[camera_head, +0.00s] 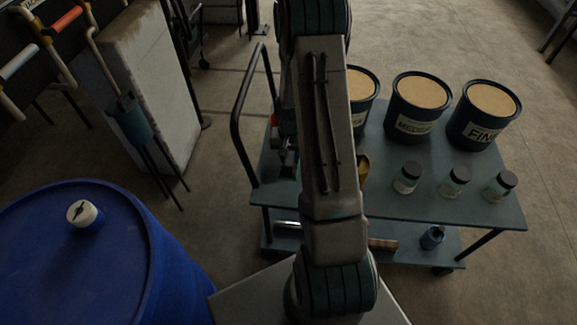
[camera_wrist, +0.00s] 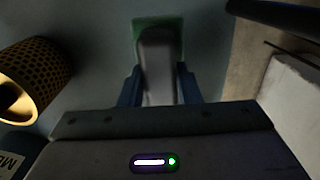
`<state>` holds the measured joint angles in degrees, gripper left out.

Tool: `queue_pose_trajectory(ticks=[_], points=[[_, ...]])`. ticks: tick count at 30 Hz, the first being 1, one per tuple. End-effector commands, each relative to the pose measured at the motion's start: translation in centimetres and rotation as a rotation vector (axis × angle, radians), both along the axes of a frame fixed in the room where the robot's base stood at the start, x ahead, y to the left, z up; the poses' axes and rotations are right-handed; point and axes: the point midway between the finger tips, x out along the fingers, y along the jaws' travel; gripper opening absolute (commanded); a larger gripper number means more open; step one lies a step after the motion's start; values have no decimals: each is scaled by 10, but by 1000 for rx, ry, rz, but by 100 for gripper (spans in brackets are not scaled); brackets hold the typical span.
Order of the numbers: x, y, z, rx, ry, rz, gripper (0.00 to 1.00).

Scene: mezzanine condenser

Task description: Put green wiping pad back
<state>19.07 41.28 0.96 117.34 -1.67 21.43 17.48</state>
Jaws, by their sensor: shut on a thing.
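The green wiping pad (camera_wrist: 140,28) shows at the top middle of the wrist view as a green patch around a grey grip-like part (camera_wrist: 157,65). My gripper (camera_wrist: 158,85) has its two blue fingers closed on either side of this grey part. The blue-grey cart top (camera_wrist: 95,40) lies behind and below the pad; I cannot tell whether the pad touches it.
Dark tubs with tan contents, such as the one labelled FINE (camera_head: 485,115), stand at the cart's back right. Lidded jars (camera_head: 454,183) stand in front of them. A yellow perforated cylinder (camera_wrist: 38,75) is left of my gripper. A blue drum (camera_head: 90,265) stands at lower left.

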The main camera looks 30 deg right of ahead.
Motion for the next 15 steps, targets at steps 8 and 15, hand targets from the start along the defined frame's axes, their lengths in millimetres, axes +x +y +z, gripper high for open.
queue_pose_trajectory(ticks=[8,15], points=[[0,1,-25,1,3,3,12],[0,1,-50,0,0,3,12]])
